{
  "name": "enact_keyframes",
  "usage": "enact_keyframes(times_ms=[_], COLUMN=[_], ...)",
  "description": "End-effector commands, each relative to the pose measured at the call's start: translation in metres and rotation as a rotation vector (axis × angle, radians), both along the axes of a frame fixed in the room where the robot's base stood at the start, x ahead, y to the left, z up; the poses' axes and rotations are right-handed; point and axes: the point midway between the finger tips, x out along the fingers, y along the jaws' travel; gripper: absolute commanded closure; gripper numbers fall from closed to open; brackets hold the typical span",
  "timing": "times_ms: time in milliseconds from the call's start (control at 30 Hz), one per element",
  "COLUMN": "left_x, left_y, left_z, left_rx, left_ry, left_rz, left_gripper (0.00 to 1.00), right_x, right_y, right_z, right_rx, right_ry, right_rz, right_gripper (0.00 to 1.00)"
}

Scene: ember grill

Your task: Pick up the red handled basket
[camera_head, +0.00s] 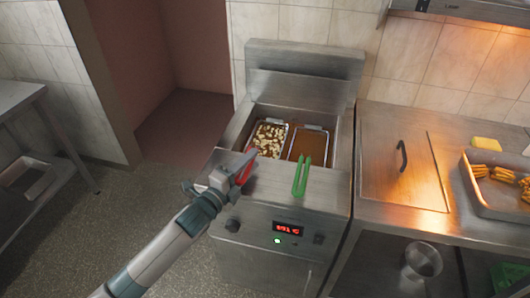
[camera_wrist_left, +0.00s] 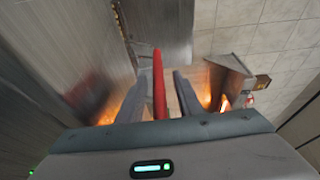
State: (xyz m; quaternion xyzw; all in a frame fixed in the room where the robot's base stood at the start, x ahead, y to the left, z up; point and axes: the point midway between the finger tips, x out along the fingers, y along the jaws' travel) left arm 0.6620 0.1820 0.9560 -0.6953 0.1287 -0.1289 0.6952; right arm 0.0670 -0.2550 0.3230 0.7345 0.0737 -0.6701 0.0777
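The red handled basket (camera_head: 269,138) sits in the left side of the fryer well, with pale food pieces in brown oil. Its red handle (camera_head: 246,166) points out over the fryer's front edge, toward my left gripper (camera_head: 226,179). In the left wrist view the red handle (camera_wrist_left: 159,88) stands between the two grey fingers, with a visible gap on each side. The left gripper looks open around the handle, not closed on it. The handle's near end is partly hidden by the gripper in the head view. My right gripper is not in view.
A second basket (camera_head: 309,146) with a green handle (camera_head: 301,176) sits right beside it. The steel fryer (camera_head: 269,195) has a lit red display. Floor is clear at left.

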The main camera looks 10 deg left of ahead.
Motion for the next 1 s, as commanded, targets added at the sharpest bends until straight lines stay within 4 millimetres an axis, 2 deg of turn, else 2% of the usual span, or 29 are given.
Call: enact_keyframes(times_ms=[167, 200, 333, 767, 1000], left_x=[0.000, 0.000, 0.000, 0.000, 0.000], left_y=[0.000, 0.000, 0.000, 0.000, 0.000], left_z=[0.000, 0.000, 0.000, 0.004, 0.020], left_rx=[0.000, 0.000, 0.000, 0.000, -0.001], left_ry=[0.000, 0.000, 0.000, -0.004, -0.007], left_rz=[0.000, 0.000, 0.000, -0.001, -0.001], left_gripper=[0.67, 0.70, 1.00, 1.00, 1.00], right_x=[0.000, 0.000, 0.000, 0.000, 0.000], right_y=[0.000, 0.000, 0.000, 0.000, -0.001], right_z=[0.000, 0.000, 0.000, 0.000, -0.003], right_rx=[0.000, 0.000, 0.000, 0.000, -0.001], right_ry=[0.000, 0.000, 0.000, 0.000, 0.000], right_rz=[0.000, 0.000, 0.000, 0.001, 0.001], right_gripper=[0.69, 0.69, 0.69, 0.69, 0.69])
